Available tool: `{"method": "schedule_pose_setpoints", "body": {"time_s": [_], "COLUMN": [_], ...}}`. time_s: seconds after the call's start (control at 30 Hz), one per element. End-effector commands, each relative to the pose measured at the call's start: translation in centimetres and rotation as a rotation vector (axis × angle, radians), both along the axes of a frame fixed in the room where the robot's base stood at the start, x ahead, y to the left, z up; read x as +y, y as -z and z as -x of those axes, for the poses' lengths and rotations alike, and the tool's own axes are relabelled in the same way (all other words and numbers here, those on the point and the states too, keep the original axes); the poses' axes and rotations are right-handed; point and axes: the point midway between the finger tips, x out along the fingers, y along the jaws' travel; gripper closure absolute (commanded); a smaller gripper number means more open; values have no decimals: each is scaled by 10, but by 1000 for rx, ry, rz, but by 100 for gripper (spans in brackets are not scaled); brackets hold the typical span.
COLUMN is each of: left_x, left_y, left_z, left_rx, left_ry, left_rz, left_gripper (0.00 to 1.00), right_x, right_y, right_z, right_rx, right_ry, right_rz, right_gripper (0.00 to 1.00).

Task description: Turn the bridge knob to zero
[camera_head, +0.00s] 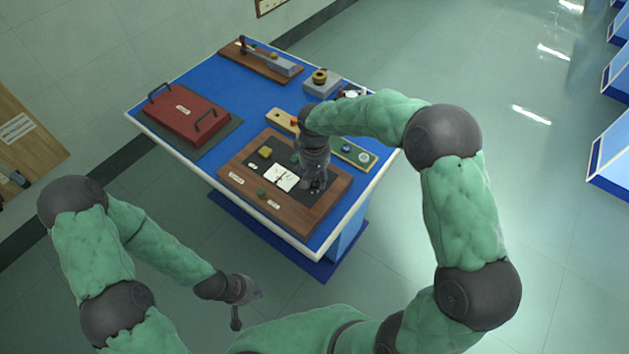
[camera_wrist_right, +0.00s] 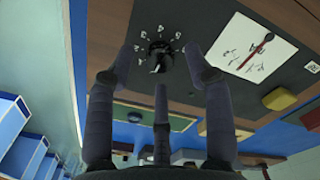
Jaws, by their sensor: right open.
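The bridge is a brown wooden board with a dark panel (camera_head: 237,170) near the table's front edge. Its round dark knob (camera_wrist_right: 160,50) shows in the right wrist view, ringed by white scale marks; its pointer seems to face the bottom of that view, and I cannot read the number there. A white meter face (camera_head: 281,177) with a needle is beside it. My right gripper (camera_head: 316,188) is over the right part of the panel and hides the knob in the head view. Its fingers (camera_wrist_right: 160,68) are open around the knob with gaps. My left gripper (camera_head: 246,300) hangs empty off the table, fingers spread.
A red case (camera_head: 185,112) with two handles lies at the table's left. A wooden board with a lever (camera_head: 262,62), a grey block with a yellow-topped part (camera_head: 321,84) and a long strip (camera_head: 354,154) with terminals are behind and beside the bridge.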

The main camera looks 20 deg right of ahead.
Motion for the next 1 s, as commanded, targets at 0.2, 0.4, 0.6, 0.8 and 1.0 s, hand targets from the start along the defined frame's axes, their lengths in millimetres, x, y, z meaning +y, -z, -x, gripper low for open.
{"method": "schedule_pose_setpoints", "body": {"time_s": [0.2,0.4,0.6,0.8,1.0], "left_x": [0,0,0,0,0], "left_y": [5,5,5,5,-3], "left_z": [0,0,0,0,0], "left_rx": [0,0,0,0,0], "left_ry": [0,0,0,0,0], "left_rz": [0,0,0,0,0], "left_gripper": [100,100,100,100,100], "right_x": [-1,0,0,0,0], "right_y": [16,18,18,18,17], "right_z": [0,-1,-1,0,0], "right_rx": [-2,-2,-2,-2,-1], "right_ry": [0,0,0,0,-52], "right_rz": [1,0,0,0,0], "right_gripper": [48,48,73,100,100]}}
